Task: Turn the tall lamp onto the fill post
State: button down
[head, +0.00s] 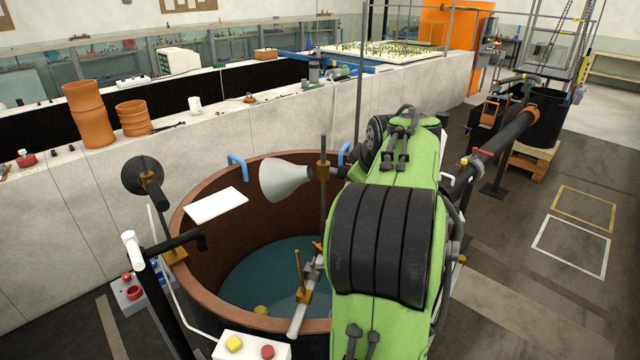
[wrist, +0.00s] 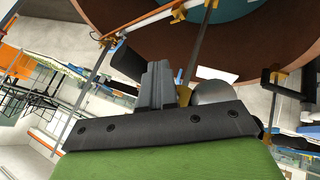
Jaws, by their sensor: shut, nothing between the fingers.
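A lamp with a pale conical shade (head: 283,180) is clamped by a brass-coloured block to a tall upright pole (head: 324,210) at the tank; it looks like the tall lamp. Its shade faces left, and its dark rear end is partly behind my arm. In the wrist view the shade (wrist: 211,93) shows beside my gripper (wrist: 158,85), partly covered by the gripper's body. My fingers are together and empty, close to the lamp in the picture; contact cannot be told. My arm hides the gripper in the head view. I cannot tell which post is the fill post.
A round brown-walled tank (head: 185,225) holds water. A second, dark round lamp (head: 143,175) stands at its left. A black post with a white top (head: 131,240) stands front left. A white board (head: 216,205) lies at the rim.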

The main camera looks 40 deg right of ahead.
jog(key=shift+w+d+p, duration=0.2)
jog(key=shift+d+p, duration=0.1)
jog(key=shift+d, duration=0.35)
jog(key=shift+w+d+p, duration=0.15)
jog(key=shift+d+p, duration=0.15)
jog(key=shift+d, duration=0.35)
